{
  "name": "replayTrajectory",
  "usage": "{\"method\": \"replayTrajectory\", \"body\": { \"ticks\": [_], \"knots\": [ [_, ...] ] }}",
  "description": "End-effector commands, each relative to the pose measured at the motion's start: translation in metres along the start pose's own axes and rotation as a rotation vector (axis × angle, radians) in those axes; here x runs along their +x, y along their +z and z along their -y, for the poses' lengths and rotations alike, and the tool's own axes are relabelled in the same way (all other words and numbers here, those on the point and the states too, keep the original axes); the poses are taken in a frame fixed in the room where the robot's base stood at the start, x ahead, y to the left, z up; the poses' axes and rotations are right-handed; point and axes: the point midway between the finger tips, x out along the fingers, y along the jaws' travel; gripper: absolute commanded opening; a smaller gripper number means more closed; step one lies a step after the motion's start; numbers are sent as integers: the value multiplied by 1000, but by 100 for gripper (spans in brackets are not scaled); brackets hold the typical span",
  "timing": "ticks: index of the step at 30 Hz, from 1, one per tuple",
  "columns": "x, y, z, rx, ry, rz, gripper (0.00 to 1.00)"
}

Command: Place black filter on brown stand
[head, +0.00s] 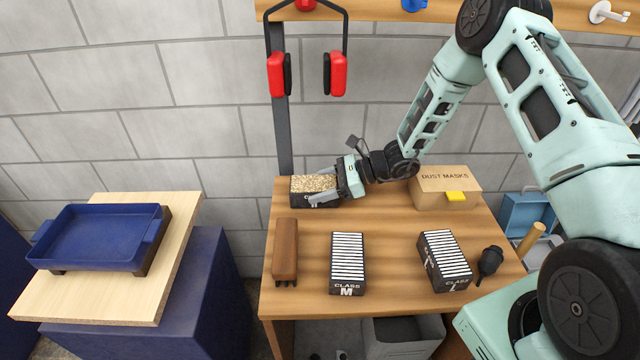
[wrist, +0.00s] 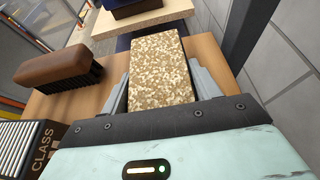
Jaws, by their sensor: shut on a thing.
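A block-shaped filter (head: 314,184) with a speckled tan granular top and dark sides is at the back left of the workbench. My gripper (head: 338,186) is shut on it from the right. In the wrist view the filter (wrist: 160,66) lies between both fingers, its far end pointing away. I cannot tell whether its underside touches the bench. Two black filters with white pleats stand on the bench, one marked CLASS M (head: 347,262) and one marked CLASS L (head: 445,260). A dark brown stand (head: 157,242) shows at left, mostly hidden under a blue tray.
The blue tray (head: 100,262) sits above the stand on a pale board (head: 75,305), across a gap from the workbench (head: 390,225). A brown brush (head: 285,248), a dust mask box (head: 440,190) and a black blower (head: 490,262) stand on the bench. A dark post rises behind the filter.

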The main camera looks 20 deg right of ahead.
Motion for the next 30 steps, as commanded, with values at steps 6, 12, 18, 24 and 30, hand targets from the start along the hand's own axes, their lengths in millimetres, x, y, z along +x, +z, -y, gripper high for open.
{"method": "replayTrajectory", "body": {
  "ticks": [6, 12, 18, 24, 30],
  "knots": [
    [0, 0, 0, -1, 0, 1, 36],
    [1, -3, 0, -1, 0, 1, 76],
    [1, -3, 0, -1, 0, 1, 83],
    [-1, 2, 0, -2, 0, 1, 83],
    [-32, -2, 2, -2, -6, 1, 83]
  ]
}}
